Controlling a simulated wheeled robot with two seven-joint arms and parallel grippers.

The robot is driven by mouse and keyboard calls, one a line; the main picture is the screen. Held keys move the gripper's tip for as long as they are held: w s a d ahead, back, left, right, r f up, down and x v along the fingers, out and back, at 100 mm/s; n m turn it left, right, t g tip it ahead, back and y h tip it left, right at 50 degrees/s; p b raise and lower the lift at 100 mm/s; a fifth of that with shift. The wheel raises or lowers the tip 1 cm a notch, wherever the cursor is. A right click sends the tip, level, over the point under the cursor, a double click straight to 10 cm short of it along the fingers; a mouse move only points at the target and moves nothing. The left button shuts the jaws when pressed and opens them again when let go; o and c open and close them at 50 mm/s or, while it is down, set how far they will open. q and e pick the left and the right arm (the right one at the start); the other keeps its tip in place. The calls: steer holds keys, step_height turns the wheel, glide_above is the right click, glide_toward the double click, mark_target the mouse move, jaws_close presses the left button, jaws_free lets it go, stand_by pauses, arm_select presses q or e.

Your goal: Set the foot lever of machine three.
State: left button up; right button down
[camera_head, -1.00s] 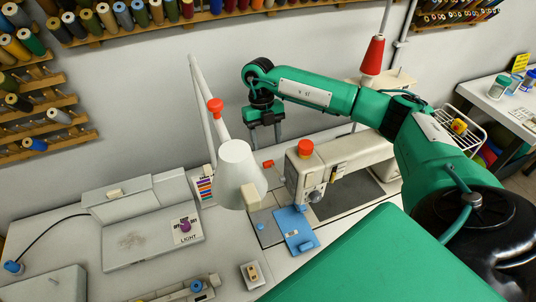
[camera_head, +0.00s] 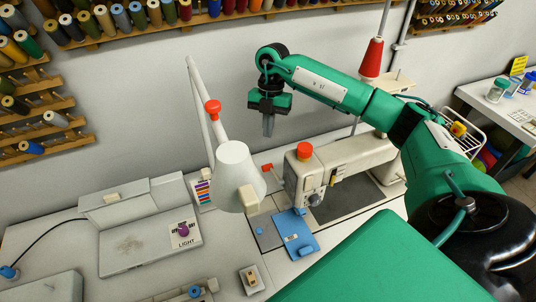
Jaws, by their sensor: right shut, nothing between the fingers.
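A cream sewing machine (camera_head: 355,158) stands on the table at centre right, with an orange-red knob (camera_head: 304,151) on top of its head. A small red piece (camera_head: 267,168) sticks out just left of the head; I cannot tell whether it is the foot lever. A blue plate (camera_head: 297,237) lies under the head. No machine number is legible. My right gripper (camera_head: 268,126) is shut and empty, pointing down in the air near the back wall, up and left of the machine head, apart from it. My left gripper is out of view.
A white lamp (camera_head: 237,165) with a jointed arm stands close left of the machine head. A red thread cone (camera_head: 372,58) stands behind my arm. Thread racks (camera_head: 150,28) line the wall.

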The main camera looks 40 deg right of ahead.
step_height(320, 180, up, 4)
steer(key=d+f+m+t+y, duration=0.1)
steer(key=d+m+t, duration=0.1)
steer(key=m, duration=0.8)
steer(key=p+x, duration=0.1)
steer(key=x, duration=0.3)
steer(key=s+x, duration=0.1)
steer(key=x, duration=0.3)
steer(key=p+x, duration=0.1)
steer(key=x, duration=0.3)
steer(key=shift+s+d+p, duration=0.15)
steer(key=shift+d+p, duration=0.1)
steer(key=shift+p, duration=0.05)
steer(key=shift+s+f, duration=0.1)
steer(key=shift+f, duration=0.55)
